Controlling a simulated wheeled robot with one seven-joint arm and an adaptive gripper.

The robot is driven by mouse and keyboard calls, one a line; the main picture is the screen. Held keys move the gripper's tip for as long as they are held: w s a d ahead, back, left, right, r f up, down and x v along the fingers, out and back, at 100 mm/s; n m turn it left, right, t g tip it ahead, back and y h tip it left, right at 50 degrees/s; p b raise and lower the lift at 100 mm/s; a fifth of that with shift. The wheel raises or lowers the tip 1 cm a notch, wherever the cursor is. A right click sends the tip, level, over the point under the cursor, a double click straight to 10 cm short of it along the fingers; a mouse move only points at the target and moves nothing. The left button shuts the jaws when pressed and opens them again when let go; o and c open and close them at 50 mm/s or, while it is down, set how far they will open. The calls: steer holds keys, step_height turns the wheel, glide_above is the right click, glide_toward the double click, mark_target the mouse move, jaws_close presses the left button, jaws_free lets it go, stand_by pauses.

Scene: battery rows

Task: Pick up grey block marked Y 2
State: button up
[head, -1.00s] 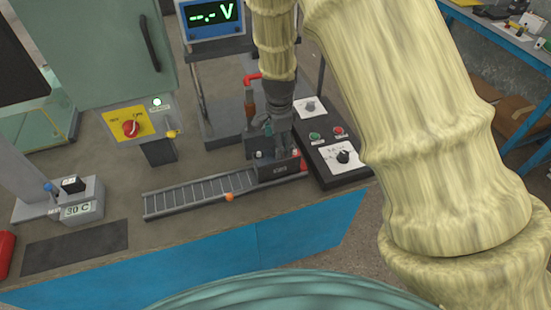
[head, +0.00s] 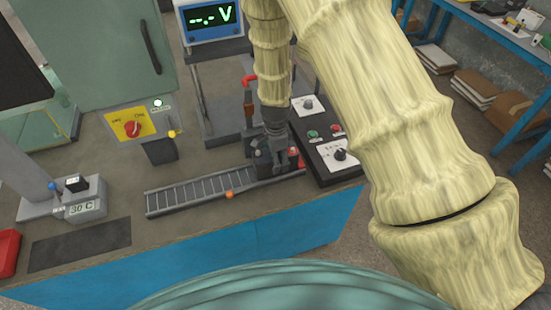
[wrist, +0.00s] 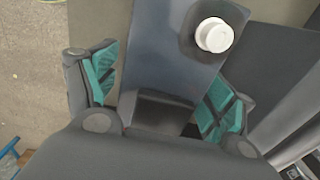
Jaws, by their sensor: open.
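In the wrist view, a dark grey block (wrist: 160,45) with a round white knob (wrist: 214,35) on its top lies between my gripper's (wrist: 160,88) two teal-padded fingers. The fingers stand apart, one on each side of it; I cannot tell whether either touches. No marking is readable on the block. In the head view, my gripper (head: 270,163) points down at the right end of the ladder-like rail (head: 195,190) and hides most of the block there.
A black control box (head: 328,160) with buttons and a knob stands close right of my gripper. A stand with a voltage display (head: 212,18) is behind. An orange ball-like knob (head: 229,195) sits at the rail's front edge. A grey box reading 30 C (head: 85,208) stands left.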

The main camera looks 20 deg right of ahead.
steer(key=shift+f, duration=0.8)
jaws_close()
